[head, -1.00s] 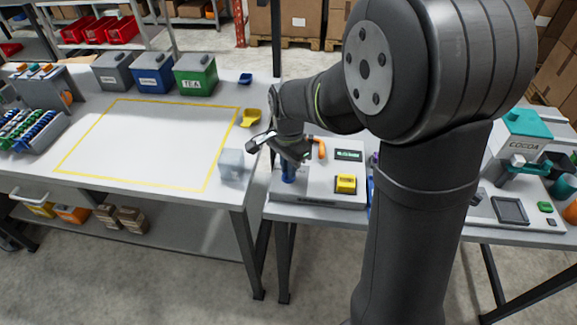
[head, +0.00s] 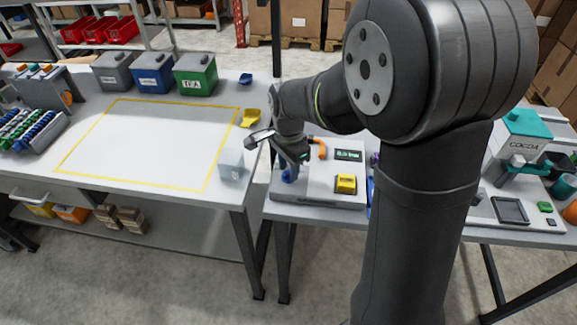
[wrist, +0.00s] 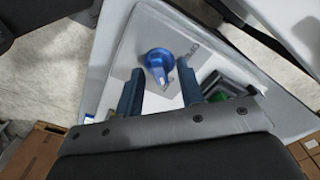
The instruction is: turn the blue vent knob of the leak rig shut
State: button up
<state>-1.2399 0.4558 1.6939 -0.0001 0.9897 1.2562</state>
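The leak rig (head: 325,191) is a pale grey box on the right bench. Its blue vent knob (head: 289,174) is at the left of its top, partly hidden by my gripper (head: 292,160). In the wrist view the blue knob (wrist: 158,62) shows a round base and a raised grip, on a grey panel with partly readable lettering. My gripper (wrist: 160,68) is open there, with one dark blue finger on each side of the knob in the picture. Gaps show between knob and fingers. I cannot tell how far the tips are above it.
The rig also carries an orange handle (head: 318,148), a green-lit display (head: 348,155) and a yellow part (head: 346,184). A translucent block (head: 230,164) stands close by on the left bench. The yellow-outlined area (head: 150,145) is clear.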

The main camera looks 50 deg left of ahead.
notch_tip(320, 180, up, 18)
jog(key=shift+f, duration=0.25)
dwell(0.4)
dwell(0.5)
notch_tip(320, 180, down, 18)
jog(key=shift+r, duration=0.2)
dwell(0.4)
